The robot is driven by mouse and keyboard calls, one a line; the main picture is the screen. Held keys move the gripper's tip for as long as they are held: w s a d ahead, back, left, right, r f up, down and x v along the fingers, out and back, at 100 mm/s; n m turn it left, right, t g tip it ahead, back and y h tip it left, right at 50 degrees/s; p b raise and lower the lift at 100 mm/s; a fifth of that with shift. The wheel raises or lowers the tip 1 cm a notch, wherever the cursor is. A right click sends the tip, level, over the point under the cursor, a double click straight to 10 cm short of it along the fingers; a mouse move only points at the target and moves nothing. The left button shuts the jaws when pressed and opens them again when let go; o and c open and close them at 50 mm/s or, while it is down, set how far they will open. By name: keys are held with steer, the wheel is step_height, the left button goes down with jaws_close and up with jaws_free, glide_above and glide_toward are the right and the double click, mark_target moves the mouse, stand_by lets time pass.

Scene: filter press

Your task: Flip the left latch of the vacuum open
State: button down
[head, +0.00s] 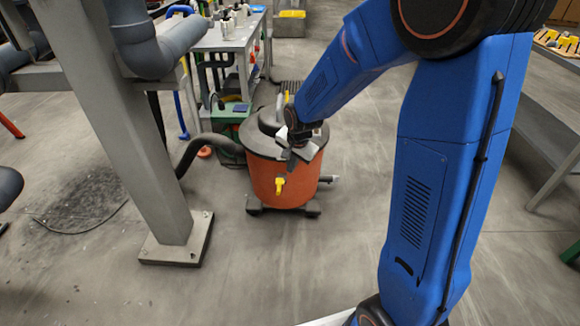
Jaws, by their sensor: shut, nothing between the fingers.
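The vacuum (259,178) is an orange drum with a dark lid (262,132), standing on a dark wheeled base in the middle of the head view. One yellow latch (279,186) shows low on the drum's near side. A second yellow piece (286,97) stands up at the lid's far side; I cannot tell if it is a latch. My gripper (291,161) points down at the lid's near right edge, just above the near yellow latch. Its fingers are shut with nothing between them. The gripper hides part of the rim; contact cannot be told.
A dark hose (202,143) runs from the drum's left side. A grey steel post (150,150) stands to the left. A workbench (228,36) with bottles and a green case (228,122) are behind. The floor in front of the vacuum is clear.

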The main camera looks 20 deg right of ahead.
steer(key=shift+s+a+r, duration=0.15)
steer(key=shift+s+r, duration=0.65)
steer(key=shift+s, duration=0.2)
steer(key=shift+r, duration=0.1)
